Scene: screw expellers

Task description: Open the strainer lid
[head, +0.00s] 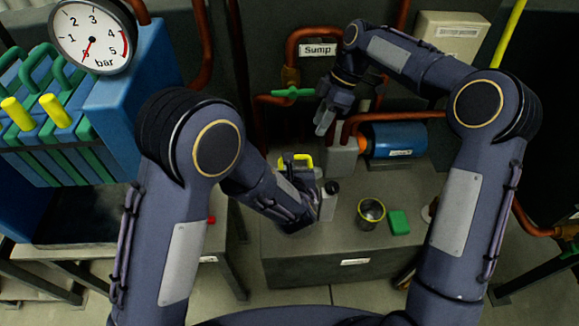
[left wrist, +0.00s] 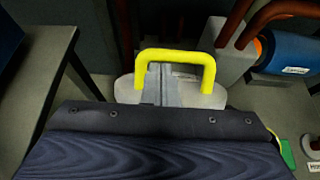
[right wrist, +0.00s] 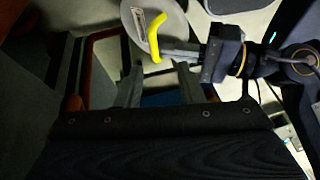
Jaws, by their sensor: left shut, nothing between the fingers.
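The strainer lid (left wrist: 210,98) is pale grey with a yellow loop handle (left wrist: 177,56). The handle shows in the head view (head: 308,160) behind my left gripper, and in the right wrist view (right wrist: 154,38). My left gripper (left wrist: 163,72) is shut and empty. Its fingertips are at the handle's opening, just under the bar in the left wrist view; I cannot tell whether they touch it. Most of the lid is hidden by my gripper in the head view. My right gripper (head: 325,122) is open and empty, raised behind the lid near the pipes (head: 372,120).
A pale bottle with a black cap (head: 328,200) stands right beside my left gripper. A cup with a yellow rim (head: 370,211) and a green block (head: 398,222) are on the grey plinth (head: 330,268). A blue motor (head: 398,140) and green valve handle (head: 293,93) are behind.

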